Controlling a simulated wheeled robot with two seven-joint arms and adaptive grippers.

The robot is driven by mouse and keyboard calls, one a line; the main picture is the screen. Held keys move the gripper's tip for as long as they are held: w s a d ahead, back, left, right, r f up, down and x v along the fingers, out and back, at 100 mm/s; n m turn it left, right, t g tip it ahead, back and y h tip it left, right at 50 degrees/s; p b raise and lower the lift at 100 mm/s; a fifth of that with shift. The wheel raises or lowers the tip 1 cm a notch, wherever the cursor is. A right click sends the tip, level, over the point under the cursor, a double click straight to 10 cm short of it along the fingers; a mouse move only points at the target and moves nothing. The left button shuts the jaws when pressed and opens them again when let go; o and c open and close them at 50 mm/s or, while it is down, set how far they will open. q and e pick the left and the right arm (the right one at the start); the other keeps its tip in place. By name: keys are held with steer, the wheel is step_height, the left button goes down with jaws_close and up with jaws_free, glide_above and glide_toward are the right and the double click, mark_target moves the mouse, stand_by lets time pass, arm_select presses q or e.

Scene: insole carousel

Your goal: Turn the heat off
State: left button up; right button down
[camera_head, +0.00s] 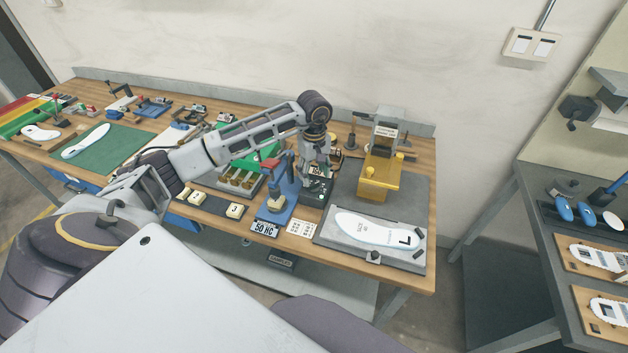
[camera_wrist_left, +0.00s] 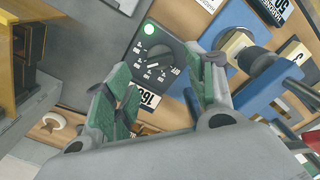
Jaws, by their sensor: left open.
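My left gripper (camera_head: 317,172) points down over a small dark control box (camera_head: 312,198) near the right part of the bench. My right gripper does not show.
A blue fixture (camera_head: 275,207) with a "50 HC" label stands close on the left of the box. A yellow press (camera_head: 378,178) stands behind on the right, and a grey plate (camera_head: 328,238) with a white insole (camera_head: 375,230) lies in front of it.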

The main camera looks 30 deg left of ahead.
mark_target(314, 184)
arm_select(q)
steer(key=shift+f+p, duration=0.3)
steer(key=shift+f, duration=1.85)
steer(key=c, duration=1)
